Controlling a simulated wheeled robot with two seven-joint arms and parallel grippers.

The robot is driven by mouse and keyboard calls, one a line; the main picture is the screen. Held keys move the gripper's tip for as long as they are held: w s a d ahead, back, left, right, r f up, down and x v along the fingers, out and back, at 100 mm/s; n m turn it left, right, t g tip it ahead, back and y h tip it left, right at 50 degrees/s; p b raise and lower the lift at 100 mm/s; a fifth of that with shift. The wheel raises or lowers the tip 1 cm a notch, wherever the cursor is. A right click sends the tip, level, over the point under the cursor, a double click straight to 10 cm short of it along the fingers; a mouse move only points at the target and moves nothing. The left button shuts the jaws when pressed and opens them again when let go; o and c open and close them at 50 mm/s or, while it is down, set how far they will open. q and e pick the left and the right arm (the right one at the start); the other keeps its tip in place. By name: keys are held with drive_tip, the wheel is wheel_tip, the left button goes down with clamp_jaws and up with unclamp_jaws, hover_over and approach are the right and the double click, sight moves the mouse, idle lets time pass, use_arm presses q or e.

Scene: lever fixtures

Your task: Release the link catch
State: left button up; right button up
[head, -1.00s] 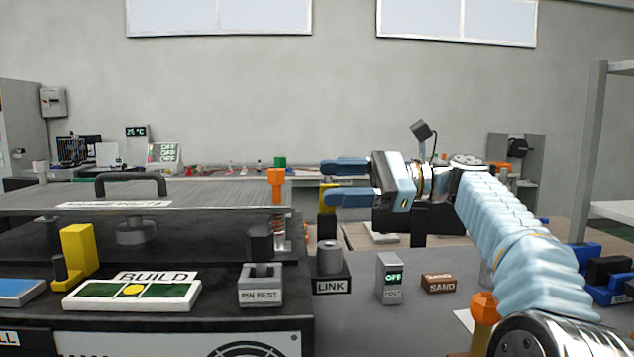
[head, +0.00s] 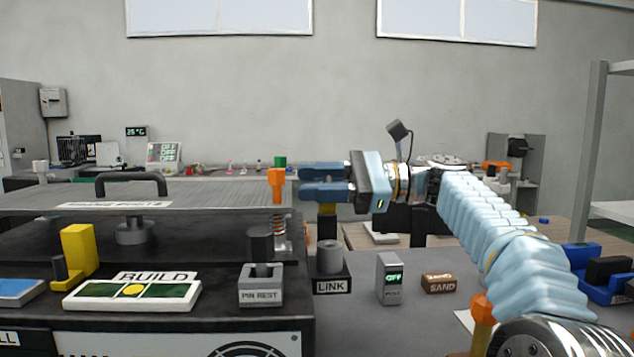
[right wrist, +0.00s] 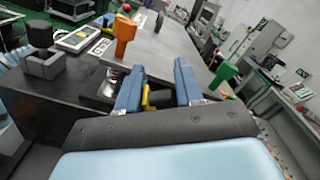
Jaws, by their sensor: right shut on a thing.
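The LINK fixture (head: 331,284) is a dark block with a grey cylinder, standing right of the black machine. Behind it rises a dark upright handle with a yellow band (head: 327,209). My right gripper (head: 322,181) is at the top of this handle, its blue fingers closed in around it. In the right wrist view, the yellow part (right wrist: 149,98) and a black round piece lie between the two fingers (right wrist: 158,92). The fingers hide part of the handle. Which part is the catch itself cannot be told for certain. My left gripper is not in view.
An orange knob on a spring (head: 277,188) stands close left of my right fingers, with a green block (head: 280,161) behind. The PIN REST (head: 261,285), a POST box with a green display (head: 390,278) and a brown SAND block (head: 439,284) stand in front.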

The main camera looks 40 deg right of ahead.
drive_tip(key=m, duration=0.1)
drive_tip(key=w+m, duration=0.1)
drive_tip(key=shift+w+d+r+m, duration=0.1)
drive_tip(key=shift+w+d+m, duration=0.05)
drive_tip(key=shift+d+m, duration=0.2)
drive_tip(key=m, duration=0.1)
drive_tip(key=w+m, duration=0.1)
drive_tip(key=m, duration=0.1)
drive_tip(key=shift+d, duration=0.4)
drive_tip(key=o, duration=1)
drive_tip(key=shift+w, duration=0.1)
